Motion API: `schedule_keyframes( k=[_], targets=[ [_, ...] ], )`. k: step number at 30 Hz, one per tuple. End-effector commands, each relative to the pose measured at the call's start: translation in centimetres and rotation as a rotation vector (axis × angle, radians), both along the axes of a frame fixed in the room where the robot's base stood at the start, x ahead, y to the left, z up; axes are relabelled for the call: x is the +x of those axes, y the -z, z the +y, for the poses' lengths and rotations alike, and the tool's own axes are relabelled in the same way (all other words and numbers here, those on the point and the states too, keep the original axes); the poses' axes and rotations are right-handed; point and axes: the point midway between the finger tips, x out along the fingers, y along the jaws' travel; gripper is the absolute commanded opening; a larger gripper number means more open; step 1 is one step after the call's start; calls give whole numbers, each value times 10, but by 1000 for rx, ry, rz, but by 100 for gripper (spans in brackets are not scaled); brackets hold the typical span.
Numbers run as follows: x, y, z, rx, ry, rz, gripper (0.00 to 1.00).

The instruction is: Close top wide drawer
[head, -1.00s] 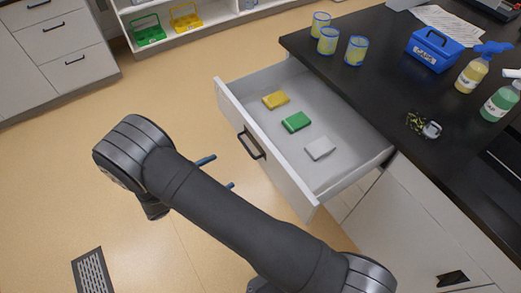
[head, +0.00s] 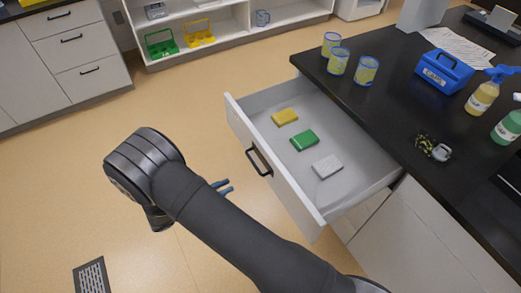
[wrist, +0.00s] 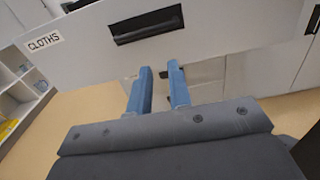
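The top wide drawer (head: 285,170) is pulled well out from under the black counter in the head view. It holds a yellow cloth (head: 285,117), a green cloth (head: 305,140) and a white cloth (head: 327,166). Its dark handle (head: 259,160) is on the front panel, which also shows in the wrist view with its handle (wrist: 148,26) and a "CLOTHS" label (wrist: 44,40). My gripper (head: 224,187) is in front of and below the drawer front, apart from it. In the wrist view its two blue fingers (wrist: 158,70) are apart with nothing between them.
The black counter (head: 400,115) bears several yellow-and-blue cups (head: 338,61), a blue caddy (head: 444,71), spray bottles (head: 483,93) and a small dark patterned item with a white part (head: 433,148). Open shelves (head: 232,22) stand at the back. The floor (head: 60,190) in front of the drawer is clear.

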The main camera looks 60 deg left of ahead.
Motion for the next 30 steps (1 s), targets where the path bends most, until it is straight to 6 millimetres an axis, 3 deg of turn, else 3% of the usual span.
schedule_keyframes(
  k=[3, 15, 21, 30],
  targets=[
    [24, 0, -1, -3, 5, 0, 0],
    [104, 0, -1, -1, 4, 0, 0],
    [122, 0, -1, -2, 2, 1, 0],
    [125, 0, 0, -1, 1, 1, 0]
  ],
)
